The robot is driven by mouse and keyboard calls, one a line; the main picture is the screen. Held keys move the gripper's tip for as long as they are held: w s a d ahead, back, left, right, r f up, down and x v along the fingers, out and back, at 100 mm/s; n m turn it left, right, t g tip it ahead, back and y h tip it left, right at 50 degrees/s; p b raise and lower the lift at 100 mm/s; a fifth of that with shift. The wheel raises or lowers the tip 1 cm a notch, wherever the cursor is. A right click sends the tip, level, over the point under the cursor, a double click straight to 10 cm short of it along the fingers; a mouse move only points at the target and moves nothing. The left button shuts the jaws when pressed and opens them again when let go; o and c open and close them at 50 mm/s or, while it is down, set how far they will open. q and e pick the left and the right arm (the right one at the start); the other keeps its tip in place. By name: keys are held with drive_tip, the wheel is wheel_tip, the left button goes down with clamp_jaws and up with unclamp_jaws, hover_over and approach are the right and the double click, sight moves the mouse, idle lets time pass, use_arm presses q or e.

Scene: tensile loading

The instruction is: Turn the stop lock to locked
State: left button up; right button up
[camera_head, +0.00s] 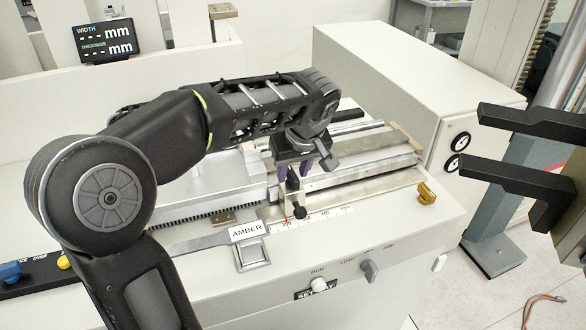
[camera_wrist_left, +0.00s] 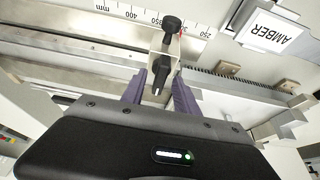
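The stop (camera_head: 292,190) is a small metal block on the machine's front rail, beside a millimetre scale. Its black lock knob (camera_head: 299,211) points toward the front; the knob also shows in the left wrist view (camera_wrist_left: 172,24). My left gripper (camera_head: 303,166) reaches down over the stop from behind. In the left wrist view, its purple fingers (camera_wrist_left: 158,92) are apart, one on each side of the stop's black and silver rear part (camera_wrist_left: 158,77). I cannot tell whether they touch it. No locked marking is readable. My right gripper is not in view.
A sign reading AMBER (camera_head: 247,231) stands by a metal clip to the left of the stop. A white knob (camera_head: 319,285) and a grey knob (camera_head: 370,270) sit on the front panel. Black L-shaped arms (camera_head: 530,122) project at the right. A brass knob (camera_head: 427,193) is nearby.

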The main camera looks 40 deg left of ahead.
use_arm(q)
drive_tip(key=shift+f, duration=0.25)
clamp_jaws()
idle(0.5)
